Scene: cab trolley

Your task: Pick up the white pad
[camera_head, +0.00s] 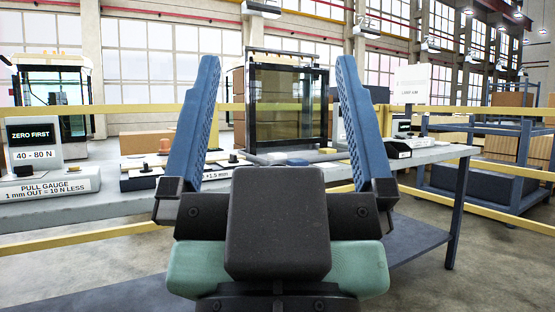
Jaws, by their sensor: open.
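My gripper (278,64) fills the middle of the head view. Its two blue ribbed fingers point up and stand wide apart, with nothing held between them. Behind it is a long grey bench (105,207). I cannot pick out the white pad with certainty, and my gripper hides part of the bench top. A white sign (412,85) stands toward the bench's right end, but its wording is too small to read surely. Between the fingers, a dark-framed glass panel unit (278,100) stands upright at the back, apart from my gripper.
On the bench's left are a "ZERO FIRST" display (32,134) and a pull gauge label block (48,186). Yellow rails (490,207) cross the scene. A blue trolley (488,185) stands right, beyond open floor.

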